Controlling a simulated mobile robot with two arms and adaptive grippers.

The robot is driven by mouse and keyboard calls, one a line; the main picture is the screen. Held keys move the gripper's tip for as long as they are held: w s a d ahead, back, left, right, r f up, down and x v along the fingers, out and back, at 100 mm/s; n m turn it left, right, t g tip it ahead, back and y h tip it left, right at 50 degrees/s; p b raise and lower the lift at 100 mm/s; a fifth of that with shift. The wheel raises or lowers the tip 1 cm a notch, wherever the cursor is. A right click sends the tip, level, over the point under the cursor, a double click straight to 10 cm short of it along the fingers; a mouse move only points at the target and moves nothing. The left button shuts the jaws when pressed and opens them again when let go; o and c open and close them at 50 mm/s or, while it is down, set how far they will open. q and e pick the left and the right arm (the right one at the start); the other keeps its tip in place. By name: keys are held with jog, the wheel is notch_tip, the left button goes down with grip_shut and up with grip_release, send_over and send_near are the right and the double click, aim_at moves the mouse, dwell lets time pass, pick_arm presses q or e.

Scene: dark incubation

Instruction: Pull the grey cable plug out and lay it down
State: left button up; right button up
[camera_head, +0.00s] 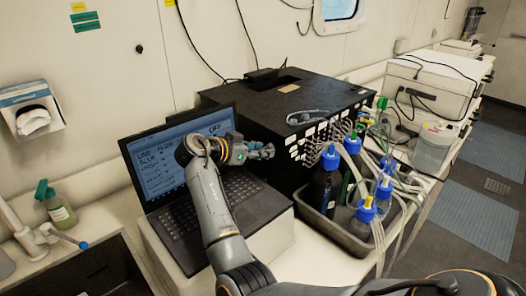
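I cannot make out the grey cable plug for sure. A light grey looped cable or tube (308,117) lies on top of the black box (300,92), near its front edge. My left gripper is not in view.
A grey tray (345,238) with blue-capped bottles and many clear tubes is to the right. A sink (85,272) and green spray bottle (58,212) are at left. Black cables hang on the wall.

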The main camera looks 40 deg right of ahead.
dwell(0.3)
dwell(0.5)
jog(key=shift+b, duration=0.5)
grip_shut()
jog(key=shift+a+f, duration=0.1)
jog(key=shift+a, duration=0.15)
jog(key=shift+s+a+b, duration=0.15)
jog(key=shift+a+b, duration=0.1)
jog(key=shift+a, duration=1.15)
jog(key=shift+s+a+b, duration=0.1)
jog(key=shift+a+b, duration=0.1)
jog(key=shift+a, duration=1.15)
